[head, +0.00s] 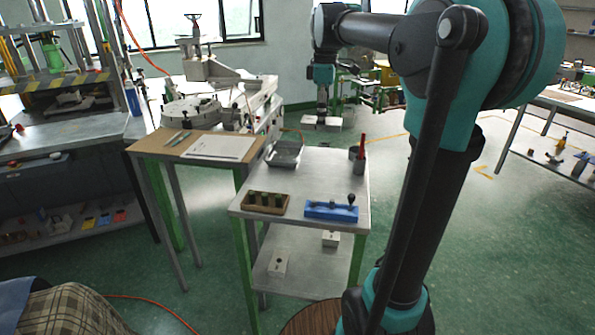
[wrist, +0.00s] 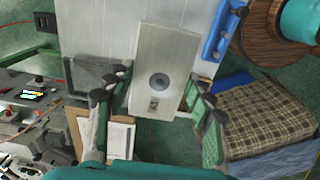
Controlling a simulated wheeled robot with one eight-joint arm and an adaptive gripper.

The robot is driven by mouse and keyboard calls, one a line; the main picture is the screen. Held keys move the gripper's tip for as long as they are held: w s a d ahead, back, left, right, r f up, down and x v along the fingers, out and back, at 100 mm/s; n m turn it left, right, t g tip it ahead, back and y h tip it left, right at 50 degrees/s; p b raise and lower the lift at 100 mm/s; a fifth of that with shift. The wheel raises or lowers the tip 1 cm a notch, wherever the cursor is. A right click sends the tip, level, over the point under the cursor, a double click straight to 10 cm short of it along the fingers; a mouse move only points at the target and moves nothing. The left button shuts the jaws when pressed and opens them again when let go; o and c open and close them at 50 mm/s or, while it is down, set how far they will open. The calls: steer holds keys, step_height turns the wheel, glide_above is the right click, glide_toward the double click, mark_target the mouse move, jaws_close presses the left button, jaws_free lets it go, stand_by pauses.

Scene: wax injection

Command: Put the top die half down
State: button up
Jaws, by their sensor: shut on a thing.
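The top die half (wrist: 158,48) is a pale silver block with a dark round recess and a small square mark on the face in the wrist view. My gripper (wrist: 160,88) is shut on it, with one finger on each side. In the head view, my gripper (head: 322,100) points down and holds the die half (head: 321,121) in the air beyond the far end of the grey cart (head: 313,177). The finger pads are partly hidden in the head view. I cannot identify a bottom die half for certain.
The cart top holds a grey tray (head: 285,154), a wooden holder (head: 265,203), a blue fixture (head: 331,211) and a grey cup (head: 357,153) with a red-handled item. Its middle is clear. A wooden-topped table (head: 150,146) and a machine (head: 193,108) stand left.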

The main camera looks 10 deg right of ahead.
mark_target(319, 184)
step_height(319, 184, down, 20)
steer(key=shift+w+a+r, duration=0.1)
steer(key=shift+w, duration=0.05)
stand_by(0.4)
steer(key=shift+f, duration=0.2)
steer(key=o, duration=1.4)
step_height(319, 184, up, 12)
steer(key=shift+r, duration=0.15)
